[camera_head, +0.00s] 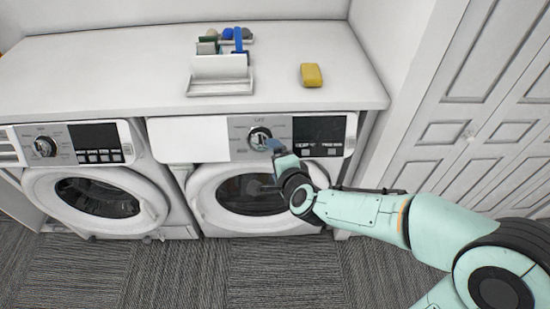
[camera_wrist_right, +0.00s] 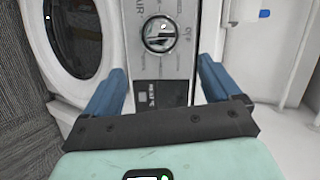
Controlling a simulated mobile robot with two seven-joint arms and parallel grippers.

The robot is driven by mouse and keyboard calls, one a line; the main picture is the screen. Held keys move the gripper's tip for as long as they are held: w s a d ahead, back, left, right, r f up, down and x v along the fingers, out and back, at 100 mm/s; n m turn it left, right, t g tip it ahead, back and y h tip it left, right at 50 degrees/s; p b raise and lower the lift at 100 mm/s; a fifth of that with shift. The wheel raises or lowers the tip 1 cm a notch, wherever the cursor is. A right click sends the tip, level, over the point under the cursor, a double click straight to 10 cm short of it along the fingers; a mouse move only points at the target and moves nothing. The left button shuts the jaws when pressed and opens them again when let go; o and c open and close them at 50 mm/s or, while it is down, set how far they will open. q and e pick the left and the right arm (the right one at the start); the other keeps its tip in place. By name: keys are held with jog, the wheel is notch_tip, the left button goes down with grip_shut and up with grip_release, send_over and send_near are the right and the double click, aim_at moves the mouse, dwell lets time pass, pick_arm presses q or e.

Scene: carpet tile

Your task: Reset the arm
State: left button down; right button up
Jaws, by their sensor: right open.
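My right arm comes in from the right in the head view and reaches across to the right washing machine (camera_head: 240,148). My right gripper (camera_head: 272,145) is at the front panel, close to the round dial (camera_head: 259,138). In the right wrist view my right gripper (camera_wrist_right: 160,85) has its two blue fingers spread wide with nothing between them. The dial (camera_wrist_right: 159,34) lies ahead, beyond the fingertips. I cannot tell from the head view whether a finger touches the panel. My left gripper is not in view.
A second washing machine (camera_head: 95,175) stands to the left. The white counter (camera_head: 120,75) above holds a white tray (camera_head: 220,89) with brushes and a yellow sponge (camera_head: 311,75). White panelled doors (camera_head: 485,110) are on the right. Grey carpet (camera_head: 200,275) in front is clear.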

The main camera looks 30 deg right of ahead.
jog(key=s+a+f+n+g+y+p, duration=0.1)
jog(key=s+a+f+n+g, duration=0.15)
jog(key=f, duration=0.55)
jog(key=s+a+f+n+g+y+p, duration=0.1)
jog(key=f+n+g, duration=0.15)
jog(key=f, duration=0.55)
jog(key=s+a+f+n+g+y+p, duration=0.1)
jog(key=a+f+n, duration=0.15)
jog(key=f, duration=0.55)
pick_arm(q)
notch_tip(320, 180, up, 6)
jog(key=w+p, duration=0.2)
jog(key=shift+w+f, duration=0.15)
pick_arm(e)
jog(key=s+a+f+n+g+y, duration=0.1)
jog(key=s+a+f+n+g, duration=0.2)
jog(key=s+f, duration=0.4)
jog(key=s+a+f+n+g+y, duration=0.2)
jog(key=s+a+f+n+g, duration=0.2)
jog(key=s, duration=0.9)
notch_tip(320, 180, down, 3)
jog(key=shift+s+a+f+n, duration=0.1)
jog(key=shift+s+a+n, duration=0.15)
jog(key=shift+a+n, duration=0.75)
